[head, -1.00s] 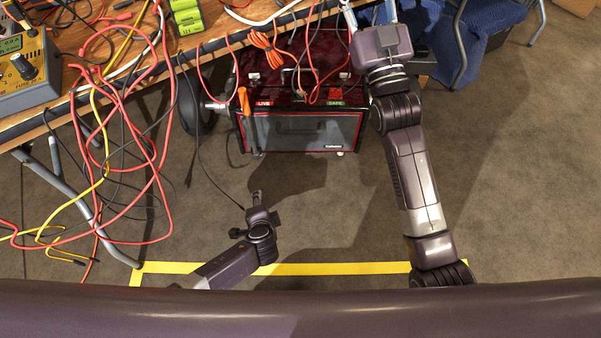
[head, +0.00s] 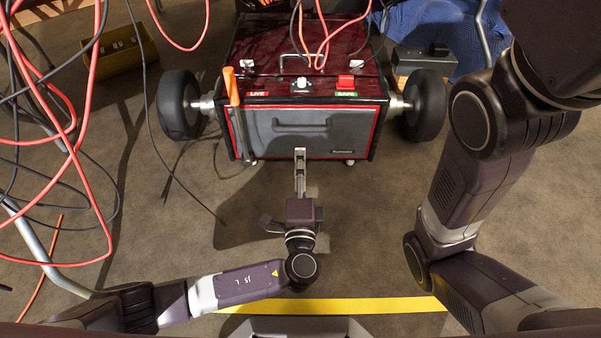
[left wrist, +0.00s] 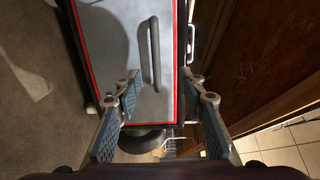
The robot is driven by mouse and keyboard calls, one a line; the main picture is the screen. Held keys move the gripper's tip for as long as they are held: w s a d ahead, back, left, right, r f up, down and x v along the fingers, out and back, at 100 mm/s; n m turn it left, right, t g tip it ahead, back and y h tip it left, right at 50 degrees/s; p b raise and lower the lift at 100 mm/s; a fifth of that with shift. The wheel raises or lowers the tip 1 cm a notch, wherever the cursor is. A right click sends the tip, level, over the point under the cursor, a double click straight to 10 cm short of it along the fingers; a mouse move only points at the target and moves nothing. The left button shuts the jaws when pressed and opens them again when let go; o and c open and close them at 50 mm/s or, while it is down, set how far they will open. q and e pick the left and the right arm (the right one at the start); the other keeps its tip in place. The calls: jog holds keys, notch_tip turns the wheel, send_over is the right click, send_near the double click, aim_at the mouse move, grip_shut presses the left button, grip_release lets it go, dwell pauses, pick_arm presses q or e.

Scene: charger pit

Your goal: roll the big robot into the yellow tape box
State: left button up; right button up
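The big robot (head: 303,60) is a dark red and black wheeled box with a grey front panel and bar handle (head: 301,125). It stands upright beyond the yellow tape (head: 340,305), of which one strip shows near the bottom of the head view. My left gripper (head: 300,155) is at the panel's lower edge, below the handle. In the left wrist view its fingers (left wrist: 161,88) are spread and empty, with the handle (left wrist: 152,55) beyond their tips; contact with the panel cannot be told. My right arm runs out at the upper right, its gripper out of sight.
Red and black cables (head: 62,130) hang at the left, and several cables lead to the box's top. An orange-handled tool (head: 232,88) stands at its front left. A yellow bin (head: 122,50) and blue cloth (head: 440,30) lie behind. Floor in front is mostly clear.

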aim_at(302, 129)
pick_arm(q)
jog(key=shift+w+d+f+b, duration=0.15)
jog(key=shift+w+b, duration=1.35)
jog(key=shift+w, duration=1.75)
jog(key=shift+w+f+b, duration=0.25)
jog(key=shift+w+b, duration=1.2)
jog(key=shift+w, duration=1.75)
grip_shut()
